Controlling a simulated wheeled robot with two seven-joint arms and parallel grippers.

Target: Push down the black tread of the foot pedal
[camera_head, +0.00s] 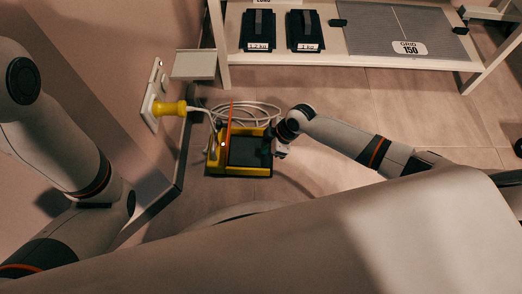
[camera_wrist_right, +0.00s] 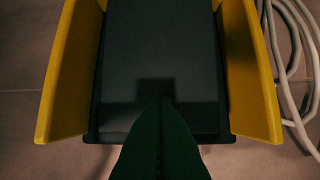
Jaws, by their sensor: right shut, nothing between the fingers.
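The foot pedal has a yellow housing (camera_head: 213,158) and stands on the floor near the left wall in the head view. Its black tread (camera_head: 248,151) lies between the yellow sides. In the right wrist view the tread (camera_wrist_right: 160,45) fills the middle, with a yellow side wall (camera_wrist_right: 70,80) at each side. My right gripper (camera_head: 281,150) is at the pedal's right edge in the head view. In the right wrist view its dark shut fingers (camera_wrist_right: 161,105) overlap the near end of the tread, with a shadow around the tip. I cannot tell whether they touch it. My left gripper is out of view.
A pale coiled cable (camera_head: 255,112) lies behind the pedal. A yellow plug (camera_head: 170,107) sits in the wall outlet at left. A shelf (camera_head: 350,75) with black boxes and a grey grid panel stands beyond. Floor to the right is mostly open.

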